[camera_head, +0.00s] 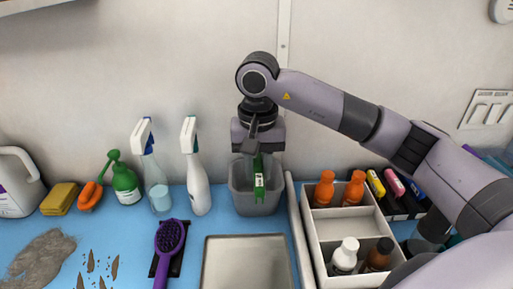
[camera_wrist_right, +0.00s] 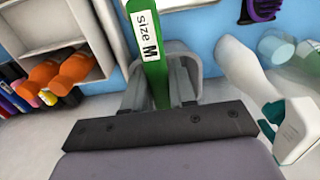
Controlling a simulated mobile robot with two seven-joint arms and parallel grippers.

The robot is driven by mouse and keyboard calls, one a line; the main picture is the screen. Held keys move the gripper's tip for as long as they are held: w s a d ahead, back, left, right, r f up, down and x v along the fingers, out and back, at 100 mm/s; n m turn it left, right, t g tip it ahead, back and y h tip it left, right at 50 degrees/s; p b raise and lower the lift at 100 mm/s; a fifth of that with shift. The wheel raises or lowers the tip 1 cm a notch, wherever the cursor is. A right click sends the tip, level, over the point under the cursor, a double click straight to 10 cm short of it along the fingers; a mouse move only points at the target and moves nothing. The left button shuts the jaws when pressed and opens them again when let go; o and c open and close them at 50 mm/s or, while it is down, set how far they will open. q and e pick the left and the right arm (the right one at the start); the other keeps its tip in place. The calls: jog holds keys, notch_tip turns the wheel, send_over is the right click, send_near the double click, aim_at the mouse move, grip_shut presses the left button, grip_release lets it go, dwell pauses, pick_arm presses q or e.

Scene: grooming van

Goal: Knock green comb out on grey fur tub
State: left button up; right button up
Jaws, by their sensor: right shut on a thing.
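My right gripper (camera_head: 256,150) points down above the grey fur tub (camera_head: 243,200) at the back of the blue counter. It is shut on the green comb (camera_head: 259,180), which hangs upright in front of or inside the tub's opening; I cannot tell whether it touches the rim. The comb (camera_wrist_right: 156,62) also shows in the right wrist view, with a white label reading "size M", between the fingers. My left gripper is not in view.
A white divided box (camera_head: 320,250) with orange, white and brown bottles stands right of the tub. A metal tray (camera_head: 245,265) lies in front. A purple brush (camera_head: 168,240) and grey fur (camera_head: 40,255) lie at left.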

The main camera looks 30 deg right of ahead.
aim_at(258, 179)
jog(key=shift+w+d, duration=0.15)
jog(key=shift+w, duration=0.15)
jog(key=shift+f+b, duration=0.45)
jog(key=shift+f, duration=0.15)
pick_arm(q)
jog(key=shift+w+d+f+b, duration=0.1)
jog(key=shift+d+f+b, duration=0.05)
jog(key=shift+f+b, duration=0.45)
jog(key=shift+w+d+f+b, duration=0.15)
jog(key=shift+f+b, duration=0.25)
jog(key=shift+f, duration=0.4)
pick_arm(e)
jog(key=shift+f, duration=1.85)
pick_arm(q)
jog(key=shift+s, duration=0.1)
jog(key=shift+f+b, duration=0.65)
pick_arm(e)
jog(key=shift+s+f, duration=0.1)
jog(key=shift+f, duration=0.45)
jog(key=shift+r+p, duration=0.6)
jog(key=shift+r, duration=0.45)
pick_arm(q)
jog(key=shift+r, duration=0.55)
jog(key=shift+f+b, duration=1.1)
jog(key=shift+b, duration=0.05)
pick_arm(e)
jog(key=shift+f, duration=1.05)
